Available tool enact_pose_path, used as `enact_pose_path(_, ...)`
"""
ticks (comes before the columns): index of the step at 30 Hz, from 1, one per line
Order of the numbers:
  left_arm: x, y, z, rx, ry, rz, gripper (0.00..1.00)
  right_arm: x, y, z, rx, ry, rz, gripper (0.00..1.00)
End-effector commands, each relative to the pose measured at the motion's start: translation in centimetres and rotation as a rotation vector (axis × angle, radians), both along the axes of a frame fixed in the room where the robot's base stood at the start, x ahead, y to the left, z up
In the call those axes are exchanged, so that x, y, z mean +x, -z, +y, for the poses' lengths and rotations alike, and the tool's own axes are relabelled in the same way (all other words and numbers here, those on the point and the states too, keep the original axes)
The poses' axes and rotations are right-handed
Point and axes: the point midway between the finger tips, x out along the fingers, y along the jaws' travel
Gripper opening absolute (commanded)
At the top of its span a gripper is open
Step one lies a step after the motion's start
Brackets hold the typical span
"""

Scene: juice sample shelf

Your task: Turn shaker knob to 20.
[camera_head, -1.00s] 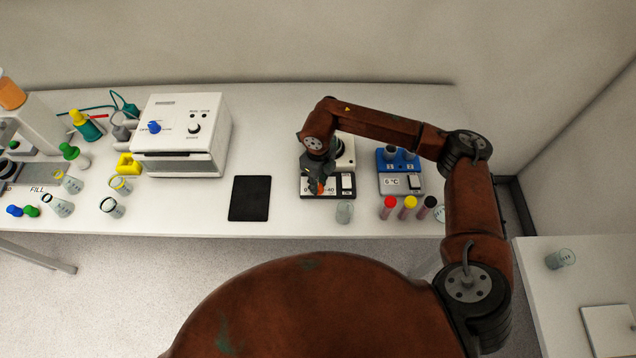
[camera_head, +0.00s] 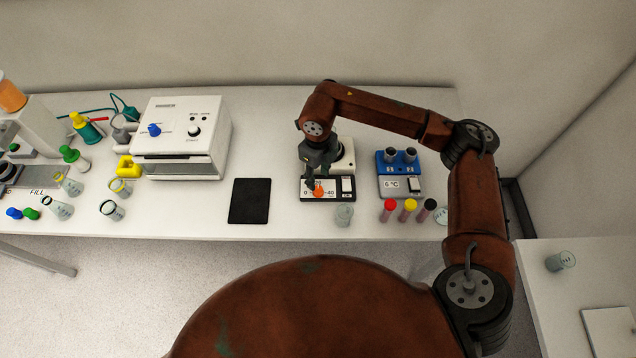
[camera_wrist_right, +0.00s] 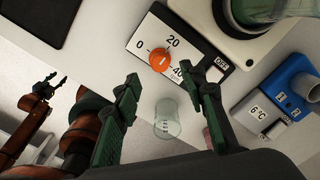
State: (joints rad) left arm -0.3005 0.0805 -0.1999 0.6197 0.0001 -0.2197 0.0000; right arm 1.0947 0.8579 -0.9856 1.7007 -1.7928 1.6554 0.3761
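The shaker (camera_head: 346,160) stands on the bench with a black-and-white front panel marked 0, 20 and 40. Its orange knob (camera_head: 318,191) also shows in the right wrist view (camera_wrist_right: 160,62), with 20 printed above it. The light mark on the knob is too small to read surely. My right gripper (camera_head: 311,183) is by the panel at the knob. In the wrist view its two green fingers (camera_wrist_right: 161,76) are spread, with the knob just beyond the gap between their tips. Nothing is held. My left gripper (camera_wrist_right: 57,80) shows small in the wrist view, fingers apart and empty.
A glass beaker (camera_head: 344,214) stands just in front of the shaker. To the right are a blue 6 °C block (camera_head: 398,160) and several capped tubes (camera_head: 409,208). A black mat (camera_head: 249,201) lies to the left, with clear bench between.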

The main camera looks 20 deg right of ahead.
Motion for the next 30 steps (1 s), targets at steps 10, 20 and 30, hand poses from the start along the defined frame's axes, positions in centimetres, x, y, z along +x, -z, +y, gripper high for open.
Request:
enact_pose_path(10, 0.1, 0.0, -0.1, -0.001, 0.000, -0.001, 0.40, 0.0, -5.2, 0.0, 0.000, 0.000, -0.001, 0.39)
enact_pose_path(20, 0.1, 0.0, -0.1, -0.001, 0.000, -0.001, 0.40, 0.0, -5.7, 0.0, 0.000, 0.000, 0.000, 0.39)
enact_pose_path(30, 0.1, -0.1, -0.1, -0.001, 0.001, -0.001, 0.40, 0.0, -5.8, 0.0, 0.000, 0.000, 0.000, 0.39)
